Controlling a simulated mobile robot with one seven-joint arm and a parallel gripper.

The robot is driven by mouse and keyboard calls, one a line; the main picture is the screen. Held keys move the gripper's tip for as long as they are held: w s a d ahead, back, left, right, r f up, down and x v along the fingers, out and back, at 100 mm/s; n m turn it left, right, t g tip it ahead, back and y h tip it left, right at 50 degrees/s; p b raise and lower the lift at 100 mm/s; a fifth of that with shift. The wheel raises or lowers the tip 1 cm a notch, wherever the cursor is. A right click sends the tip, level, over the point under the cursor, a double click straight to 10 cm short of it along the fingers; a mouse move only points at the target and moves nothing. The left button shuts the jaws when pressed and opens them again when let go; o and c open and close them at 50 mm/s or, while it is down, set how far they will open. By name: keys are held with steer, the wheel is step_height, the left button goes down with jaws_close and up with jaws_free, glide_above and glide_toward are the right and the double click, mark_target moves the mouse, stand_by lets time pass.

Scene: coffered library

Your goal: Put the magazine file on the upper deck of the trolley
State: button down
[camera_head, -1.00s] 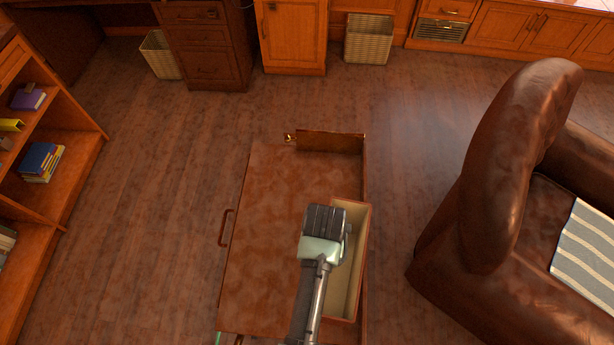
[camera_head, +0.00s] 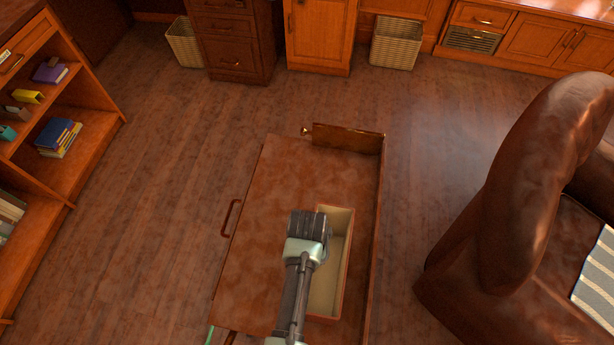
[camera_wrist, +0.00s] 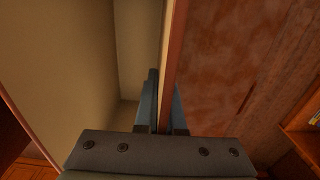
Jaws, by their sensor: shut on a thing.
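The magazine file (camera_head: 338,235) is an open box with a cream inside and a brown wooden rim. In the head view it is over the right part of the trolley's brown upper deck (camera_head: 262,240). My gripper (camera_head: 308,226) is at its left wall. In the wrist view my gripper (camera_wrist: 160,110) has one finger inside the file (camera_wrist: 80,60) and one outside, shut on the wall. The deck (camera_wrist: 225,60) shows to the right of that wall. I cannot tell whether the file's base touches the deck.
The trolley has a raised back board (camera_head: 348,142) and a side handle (camera_head: 231,217). A brown leather armchair (camera_head: 520,190) stands to the right. A bookcase (camera_head: 85,170) stands at the left. Two wicker baskets (camera_head: 396,42) stand by the cabinets behind. Floor between is clear.

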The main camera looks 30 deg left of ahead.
steer(key=shift+f, duration=0.2)
steer(key=c, duration=1.5)
jaws_free()
steer(key=shift+f, duration=0.15)
steer(key=o, duration=0.5)
step_height(320, 180, up, 12)
steer(key=shift+r+p, duration=0.25)
steer(key=shift+p, duration=0.5)
